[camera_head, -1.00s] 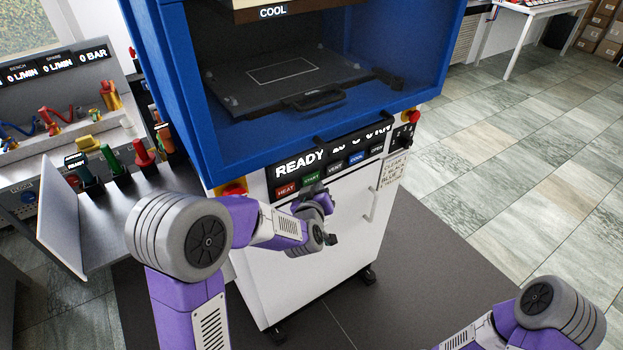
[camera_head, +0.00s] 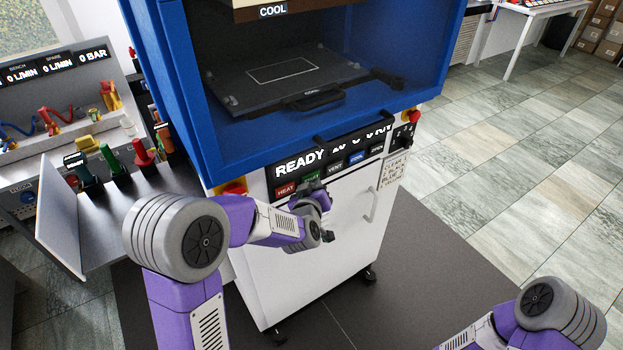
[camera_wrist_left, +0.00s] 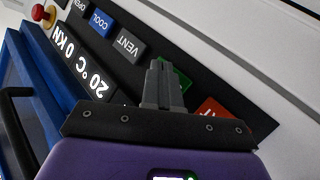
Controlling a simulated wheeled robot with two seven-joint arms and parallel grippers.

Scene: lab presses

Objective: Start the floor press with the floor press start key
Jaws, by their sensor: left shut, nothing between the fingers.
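The floor press (camera_head: 345,235) is a white cabinet with a blue frame above it. Its dark panel reads READY and carries a row of coloured keys. The green start key (camera_head: 311,177) is partly covered by my left gripper (camera_head: 310,187). In the left wrist view, the shut, empty fingers (camera_wrist_left: 160,68) lie over the green start key (camera_wrist_left: 184,80), and only part of it shows. I cannot tell whether the fingertips touch it. My right gripper is out of view.
The red HEAT key (camera_head: 286,190) sits left of the start key; VENT (camera_head: 335,167) and blue COOL (camera_head: 357,159) sit right. A red stop button (camera_head: 414,116) is at the panel's right. A side bench (camera_head: 130,205) stands left.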

